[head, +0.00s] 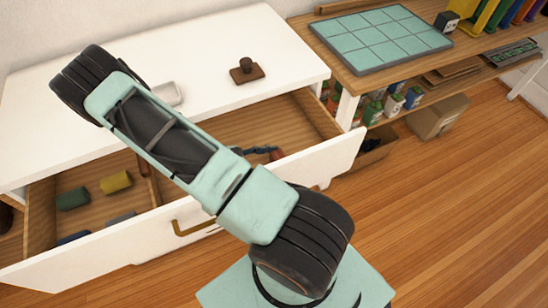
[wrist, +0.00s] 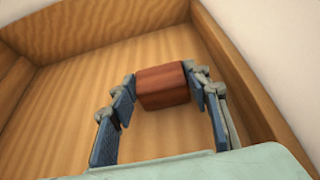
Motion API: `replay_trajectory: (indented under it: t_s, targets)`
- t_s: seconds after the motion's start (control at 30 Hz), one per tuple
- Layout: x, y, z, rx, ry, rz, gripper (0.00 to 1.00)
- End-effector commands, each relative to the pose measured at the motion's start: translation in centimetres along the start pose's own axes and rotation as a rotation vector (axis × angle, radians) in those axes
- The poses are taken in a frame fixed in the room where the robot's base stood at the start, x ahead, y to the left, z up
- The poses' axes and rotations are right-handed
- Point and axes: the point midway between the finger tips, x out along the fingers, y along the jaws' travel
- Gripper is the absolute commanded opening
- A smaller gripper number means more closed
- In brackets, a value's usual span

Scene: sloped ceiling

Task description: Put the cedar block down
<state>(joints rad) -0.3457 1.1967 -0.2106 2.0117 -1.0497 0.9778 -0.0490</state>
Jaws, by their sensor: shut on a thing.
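The reddish-brown cedar block (wrist: 162,87) is between the two fingers of my gripper (wrist: 163,88) in the wrist view. The gripper is shut on it, with blue pads on both sides. Below the block is the bare wooden floor of the open drawer (wrist: 90,75); I cannot tell whether the block touches it. In the head view, my arm hides most of the gripper. Bluish fingers (head: 257,151) and a bit of the red block (head: 278,154) show in the right compartment of the drawer (head: 310,125).
The drawer's left compartment holds a green block (head: 73,199), a yellow block (head: 116,182) and others partly hidden. A brown stamp-like object (head: 247,72) and a pale dish (head: 168,93) sit on the white top (head: 215,40). A shelf with a tiled tray (head: 380,38) stands right.

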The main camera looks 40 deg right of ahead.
Motion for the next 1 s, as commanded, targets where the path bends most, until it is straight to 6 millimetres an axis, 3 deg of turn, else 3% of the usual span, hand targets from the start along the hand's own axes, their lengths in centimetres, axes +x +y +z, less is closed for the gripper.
replay_trajectory:
  t_s: [0.1,0.13,0.27,0.63,0.77,1.0]
  targets:
    - [0.1,0.0,-0.4,0.000,0.000,0.000,0.24]
    - [0.1,0.0,-0.2,0.000,0.000,0.000,0.47]
    - [0.1,0.0,-0.2,0.000,0.000,0.000,0.61]
    - [-0.2,0.0,0.2,0.000,0.000,0.001,0.61]
    - [-2.2,0.1,-0.1,0.001,0.003,0.004,0.61]
    - [-7.5,0.1,-0.1,0.002,0.003,0.005,0.61]
